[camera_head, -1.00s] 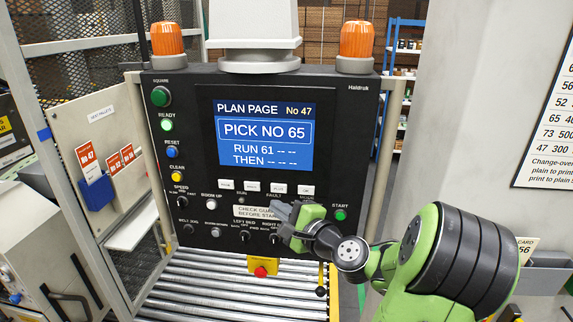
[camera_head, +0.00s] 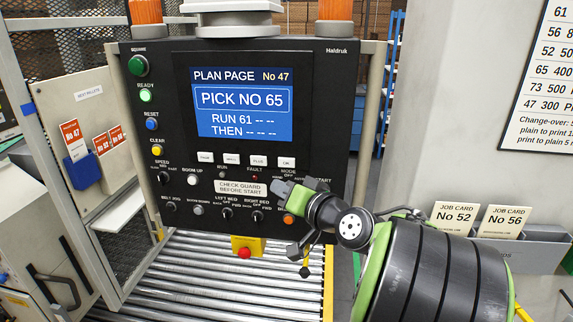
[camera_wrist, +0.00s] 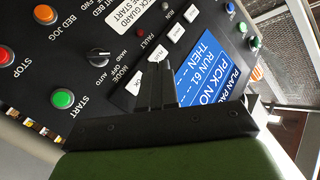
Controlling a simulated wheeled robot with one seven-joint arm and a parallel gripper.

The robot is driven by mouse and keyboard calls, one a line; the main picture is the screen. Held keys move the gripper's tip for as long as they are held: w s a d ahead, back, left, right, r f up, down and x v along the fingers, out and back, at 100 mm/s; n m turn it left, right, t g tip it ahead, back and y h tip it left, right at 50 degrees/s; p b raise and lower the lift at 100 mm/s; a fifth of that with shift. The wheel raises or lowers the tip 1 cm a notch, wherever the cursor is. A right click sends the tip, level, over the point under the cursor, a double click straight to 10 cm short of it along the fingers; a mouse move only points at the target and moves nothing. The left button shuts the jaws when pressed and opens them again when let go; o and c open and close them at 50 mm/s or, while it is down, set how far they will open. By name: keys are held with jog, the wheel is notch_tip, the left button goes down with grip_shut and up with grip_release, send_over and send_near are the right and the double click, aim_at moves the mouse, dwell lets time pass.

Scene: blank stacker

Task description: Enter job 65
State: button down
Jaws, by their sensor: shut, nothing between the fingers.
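The black control panel (camera_head: 335,120) fills the middle of the head view. Its blue screen (camera_head: 241,103) reads PLAN PAGE No 47, PICK NO 65, RUN 61, THEN, with dashes after. A row of small white keys sits below the screen, the rightmost labelled OK (camera_head: 286,163) and its left neighbour PLUS (camera_head: 258,161). My gripper (camera_head: 279,187) is shut and empty, just below the OK key. In the wrist view its closed fingers (camera_wrist: 158,85) overlap the key row and part of the screen (camera_wrist: 207,75). I cannot tell whether they touch the panel.
Below the keys are knobs, a CHECK GUARD BEFORE START label (camera_head: 241,188) and a red stop button (camera_head: 244,253) over rollers. The green START button (camera_wrist: 62,98) shows in the wrist view. Job cards 52 (camera_head: 452,218) and 56 (camera_head: 501,221) stand at right.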

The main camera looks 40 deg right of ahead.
aim_at(279, 165)
jog(key=shift+w+d, duration=0.7)
jog(key=shift+d, duration=0.25)
jog(key=shift+w+d, duration=0.75)
jog(key=shift+d, duration=0.2)
jog(key=shift+w+d, duration=0.7)
jog(key=shift+d, duration=0.25)
jog(key=shift+w+d, duration=0.25)
jog(key=shift+d, duration=0.1)
jog(key=shift+w+d+p, duration=0.2)
jog(key=shift+d+p, duration=0.05)
jog(key=shift+p, duration=0.05)
jog(key=shift+a, duration=0.1)
dwell(0.5)
jog(key=shift+s+a+b, duration=0.3)
jog(key=shift+s+a, duration=0.15)
jog(key=shift+a, duration=0.05)
